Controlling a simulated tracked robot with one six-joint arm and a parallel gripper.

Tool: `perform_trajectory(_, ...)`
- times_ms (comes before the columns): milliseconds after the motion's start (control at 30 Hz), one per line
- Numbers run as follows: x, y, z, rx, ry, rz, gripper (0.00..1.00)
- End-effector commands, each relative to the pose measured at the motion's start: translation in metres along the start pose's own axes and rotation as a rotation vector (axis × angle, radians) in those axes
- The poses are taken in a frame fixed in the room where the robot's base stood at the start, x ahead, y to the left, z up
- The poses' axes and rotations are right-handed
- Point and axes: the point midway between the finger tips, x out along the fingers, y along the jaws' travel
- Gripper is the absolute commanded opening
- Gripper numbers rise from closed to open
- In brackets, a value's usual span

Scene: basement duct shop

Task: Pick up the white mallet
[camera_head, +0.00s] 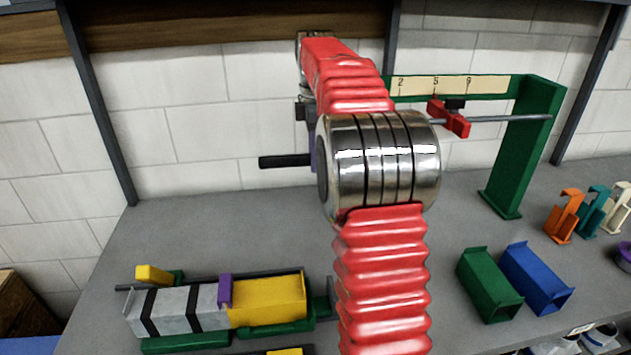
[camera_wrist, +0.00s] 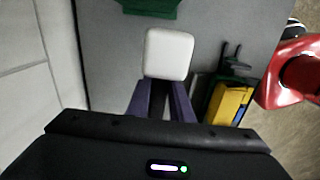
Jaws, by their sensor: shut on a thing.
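The white mallet (camera_wrist: 168,54) shows in the wrist view as a pale, rounded, squarish head just beyond my fingertips. My gripper (camera_wrist: 162,88) has two purple fingers, close together and shut on the mallet below the head. In the head view, my red and steel arm covers most of the gripper, and the white head does not show. A purple bit of finger shows left of the steel joint, with a black bar (camera_head: 285,161) sticking out left; I cannot tell what the bar belongs to.
A green stand (camera_head: 523,145) with a numbered scale and rod stands behind right. A green fixture holding grey and yellow blocks (camera_head: 267,301) lies front left. Green (camera_head: 489,284) and blue (camera_head: 536,278) channels and small clips (camera_head: 566,217) sit right. The grey bench is clear at back left.

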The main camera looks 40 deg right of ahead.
Motion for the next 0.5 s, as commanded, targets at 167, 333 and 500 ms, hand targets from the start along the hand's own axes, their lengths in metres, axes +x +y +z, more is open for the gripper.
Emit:
perform_trajectory(167,-0.034,0.001,0.000,0.000,0.000,0.003,0.00)
perform_trajectory(333,-0.052,0.001,0.000,0.000,0.000,0.002,0.00)
perform_trajectory(500,-0.060,0.000,0.000,0.000,0.000,0.001,0.00)
